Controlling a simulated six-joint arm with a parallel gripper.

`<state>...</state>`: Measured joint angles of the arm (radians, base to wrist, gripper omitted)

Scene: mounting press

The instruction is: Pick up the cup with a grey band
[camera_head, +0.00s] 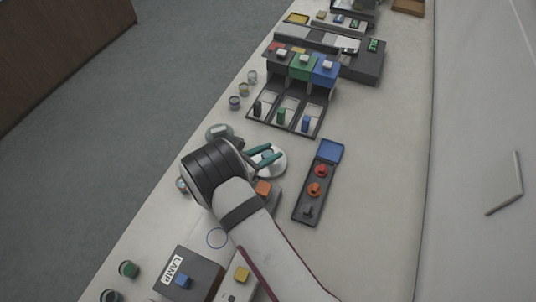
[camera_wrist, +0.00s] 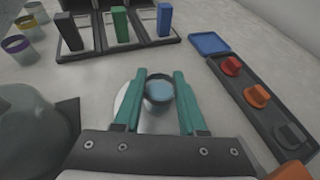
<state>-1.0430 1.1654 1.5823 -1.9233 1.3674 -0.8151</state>
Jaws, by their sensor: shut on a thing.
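My gripper (camera_wrist: 160,98) is shut on a small cup (camera_wrist: 160,88) with a dark grey rim and pale blue inside, seen between the two teal fingers in the wrist view. The lower part of the cup is hidden by the fingers and gripper body. It is over a white round disc (camera_wrist: 122,98); I cannot tell whether it touches it. In the head view my gripper (camera_head: 266,156) is above the same white disc (camera_head: 276,168), and the held cup cannot be made out there.
Several other cups stand along the left edge, one (camera_head: 234,102) beside the black tray (camera_head: 262,122) with coloured blocks. A dark panel (camera_head: 300,208) with red and orange knobs lies right of my gripper. A lamp box (camera_head: 190,272) is at the front.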

